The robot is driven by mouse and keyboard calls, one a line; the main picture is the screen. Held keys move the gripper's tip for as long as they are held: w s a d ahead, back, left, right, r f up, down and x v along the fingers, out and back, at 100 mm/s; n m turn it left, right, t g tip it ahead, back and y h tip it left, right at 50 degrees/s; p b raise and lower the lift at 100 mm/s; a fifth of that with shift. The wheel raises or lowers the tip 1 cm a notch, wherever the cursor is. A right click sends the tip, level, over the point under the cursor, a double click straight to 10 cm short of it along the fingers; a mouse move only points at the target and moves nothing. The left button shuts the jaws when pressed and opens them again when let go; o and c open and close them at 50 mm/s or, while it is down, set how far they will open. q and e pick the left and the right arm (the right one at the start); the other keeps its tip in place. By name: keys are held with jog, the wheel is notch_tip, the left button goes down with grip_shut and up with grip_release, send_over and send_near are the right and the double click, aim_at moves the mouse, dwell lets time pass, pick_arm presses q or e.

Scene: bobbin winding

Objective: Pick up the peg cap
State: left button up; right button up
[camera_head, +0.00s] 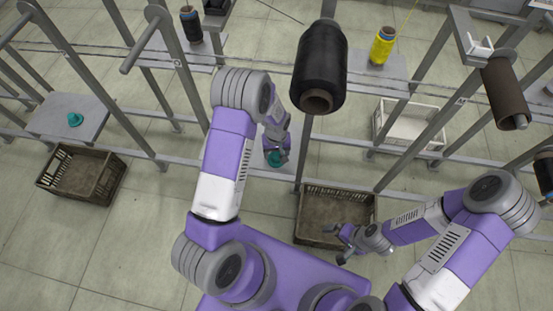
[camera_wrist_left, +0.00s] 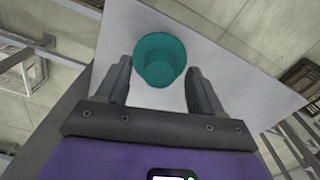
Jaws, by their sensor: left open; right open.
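A teal peg cap (camera_head: 274,160) sits on a light grey shelf plate below my left gripper, which partly hides it in the head view. In the left wrist view the peg cap (camera_wrist_left: 162,62) is round with a raised middle. My left gripper (camera_wrist_left: 159,84) is open, with one finger on each side of the cap and a gap to both. In the head view my left gripper (camera_head: 276,151) points down over the plate. My right gripper (camera_head: 343,243) is open and empty, low near a brown crate. A second teal peg cap (camera_head: 74,120) sits on a plate at far left.
A large black bobbin (camera_head: 320,60) hangs in front of the rack, right of my left gripper. Brown crates stand on the floor at left (camera_head: 82,174) and centre (camera_head: 310,205). A white crate (camera_head: 408,125) stands behind. Metal posts and rails surround the plates.

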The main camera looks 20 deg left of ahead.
pick_arm(q)
jog(key=shift+f, duration=0.35)
jog(key=shift+r, duration=0.1)
jog(key=c, duration=1.1)
